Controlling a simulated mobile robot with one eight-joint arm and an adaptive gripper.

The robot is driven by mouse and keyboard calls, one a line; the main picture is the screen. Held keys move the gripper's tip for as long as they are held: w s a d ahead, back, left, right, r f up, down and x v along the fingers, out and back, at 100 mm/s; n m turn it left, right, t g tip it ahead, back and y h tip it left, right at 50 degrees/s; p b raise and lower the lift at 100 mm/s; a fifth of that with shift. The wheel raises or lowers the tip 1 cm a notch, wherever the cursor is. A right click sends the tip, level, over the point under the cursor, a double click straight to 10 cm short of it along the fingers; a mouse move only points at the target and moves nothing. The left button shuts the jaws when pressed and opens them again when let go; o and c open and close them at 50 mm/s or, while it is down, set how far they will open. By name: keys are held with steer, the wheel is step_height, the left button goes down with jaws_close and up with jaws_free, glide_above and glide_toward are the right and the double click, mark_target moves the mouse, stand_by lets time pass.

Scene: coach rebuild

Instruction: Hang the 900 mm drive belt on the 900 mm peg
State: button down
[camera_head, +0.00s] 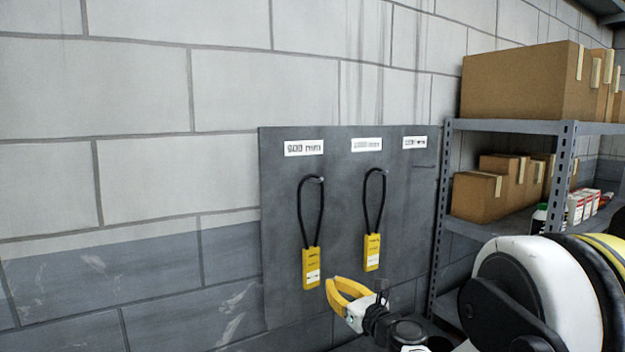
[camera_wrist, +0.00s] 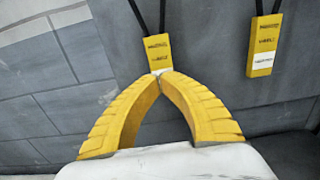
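A black drive belt with a yellow tag (camera_head: 311,268) hangs as a narrow loop from the peg (camera_head: 321,179) under the left label, which seems to read 900 mm (camera_head: 304,148). The tag's own print is too small to read. My gripper (camera_head: 329,283) is just right of the tag's lower end, with a small gap in the head view. In the wrist view its yellow fingertips (camera_wrist: 160,74) meet and cover the bottom of this belt's tag (camera_wrist: 158,50). The fingers look shut with nothing between them.
A second belt with a yellow tag (camera_head: 372,252) hangs under the middle label (camera_head: 367,145); its tag is at the right in the wrist view (camera_wrist: 264,45). A third label (camera_head: 415,142) has no belt visible below. A metal shelf (camera_head: 510,126) with boxes stands right of the grey board (camera_head: 280,230).

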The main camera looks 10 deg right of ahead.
mark_target(313, 266)
steer(key=shift+b+x, duration=0.45)
steer(key=shift+x, duration=3.5)
steer(key=shift+x, duration=0.95)
steer(key=shift+b+v, duration=0.35)
steer(key=shift+v, duration=0.5)
stand_by(2.2)
